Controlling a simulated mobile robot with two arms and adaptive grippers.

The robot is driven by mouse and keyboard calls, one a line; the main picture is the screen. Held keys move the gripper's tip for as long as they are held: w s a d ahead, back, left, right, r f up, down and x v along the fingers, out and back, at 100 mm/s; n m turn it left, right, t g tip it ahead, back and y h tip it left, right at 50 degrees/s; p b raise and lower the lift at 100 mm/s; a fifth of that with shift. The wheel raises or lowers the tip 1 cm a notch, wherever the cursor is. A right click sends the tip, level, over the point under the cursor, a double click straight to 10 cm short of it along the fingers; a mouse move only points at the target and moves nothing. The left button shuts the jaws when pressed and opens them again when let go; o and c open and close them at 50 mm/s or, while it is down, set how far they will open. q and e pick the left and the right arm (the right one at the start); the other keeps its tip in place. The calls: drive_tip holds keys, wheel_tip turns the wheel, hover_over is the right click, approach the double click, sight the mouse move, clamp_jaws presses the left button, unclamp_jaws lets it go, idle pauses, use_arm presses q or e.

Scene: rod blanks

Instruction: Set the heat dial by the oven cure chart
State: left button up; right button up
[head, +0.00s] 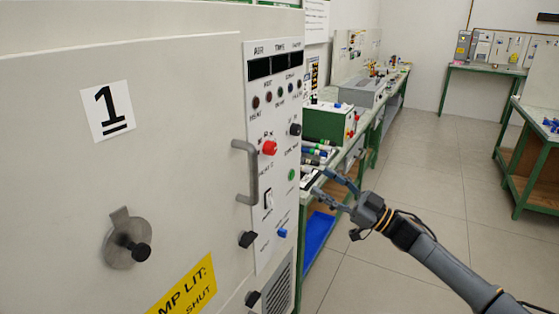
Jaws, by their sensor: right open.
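The oven's white control panel (262,95) stands right of its big pale door (60,180). It has dark displays at the top, a row of small round lamps, a red knob or button (269,148), a black knob (295,129), a green button (291,175) and a blue knob (282,233). The labels are too small to tell which is the heat dial. A white printed sheet (316,20) hangs behind; I cannot tell if it is the cure chart. My right gripper (324,182) is open and empty, right of the panel and apart from it. My left gripper is out of view.
A grey bar handle (252,172) stands out beside the panel's left edge. The door bears a "1" label (106,110), a round latch (128,240) and a yellow sign (185,290). A green-framed bench (342,150) with a green box (328,123) lies behind my gripper.

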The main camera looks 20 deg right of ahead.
sight(275, 152)
drive_tip(key=p+x, duration=0.3)
drive_tip(key=x, duration=1.1)
drive_tip(key=shift+s, duration=0.1)
drive_tip(key=c, duration=1.1)
